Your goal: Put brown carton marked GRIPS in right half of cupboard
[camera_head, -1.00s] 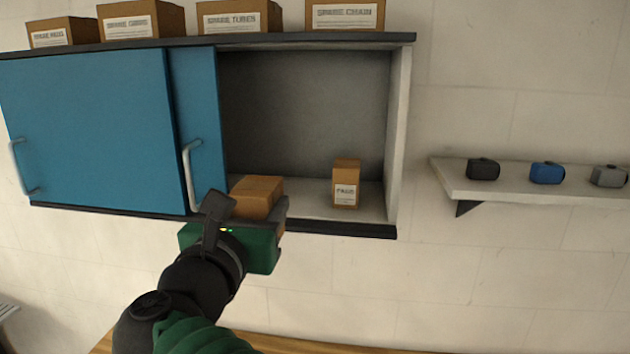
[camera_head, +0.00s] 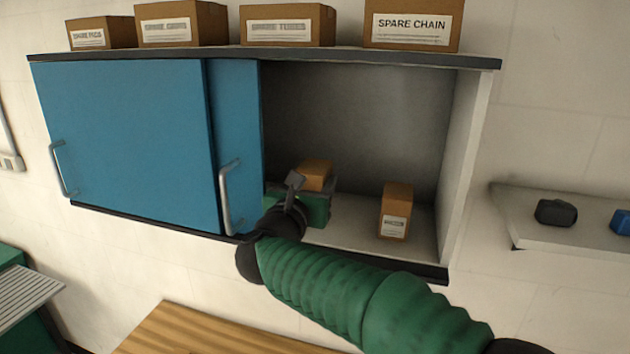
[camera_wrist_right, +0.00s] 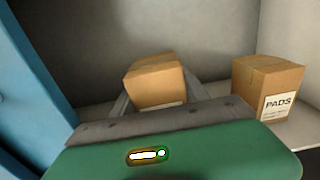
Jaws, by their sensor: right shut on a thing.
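A brown carton (camera_head: 316,172) is held by my right gripper (camera_head: 314,188) inside the open right half of the cupboard (camera_head: 350,110). In the right wrist view the carton (camera_wrist_right: 155,82) sits between the two grey fingers, slightly turned. Only the top edge of its label shows, so its marking cannot be read. The gripper is close to the cupboard floor; whether the carton touches the floor is hidden. My left gripper is not in view.
A carton marked PADS (camera_wrist_right: 268,88) stands upright to the right on the cupboard floor (camera_head: 350,215). Blue sliding doors (camera_head: 135,140) cover the left side, with a handle (camera_head: 228,195) near my arm. Labelled boxes, including SPARE CHAIN (camera_head: 412,25), stand on top.

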